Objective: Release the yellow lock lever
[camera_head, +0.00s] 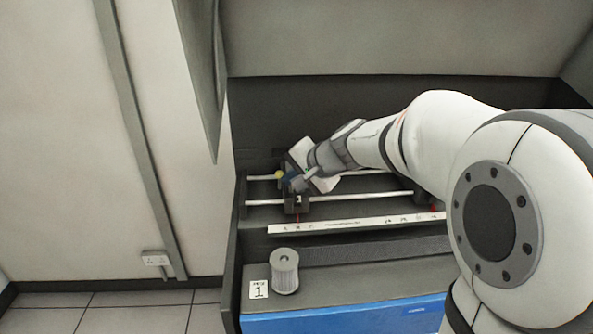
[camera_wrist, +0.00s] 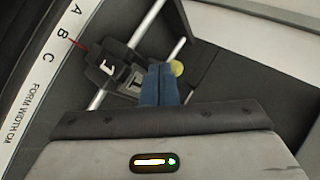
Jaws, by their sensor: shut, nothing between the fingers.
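The yellow lock lever shows as a small round yellow knob (camera_head: 279,174) at the left end of the rails in the head view. In the wrist view the knob (camera_wrist: 177,68) is just right of my blue fingertips. My gripper (camera_wrist: 160,70) is shut and empty, its fingers together beside the knob; I cannot tell whether they touch it. In the head view my gripper (camera_head: 290,177) is over the left part of the rails. A black carriage block (camera_head: 299,204) sits on the rails below it. The block (camera_wrist: 104,70) bears a white mark in the wrist view. The lever's stem is hidden.
Two metal rails (camera_head: 265,202) run across the machine. A white scale strip (camera_head: 345,224) lies in front, with red pointers above it. A grey ribbed cylinder (camera_head: 285,272) and a card marked 1 (camera_head: 259,290) stand on the front ledge. My arm covers the right side.

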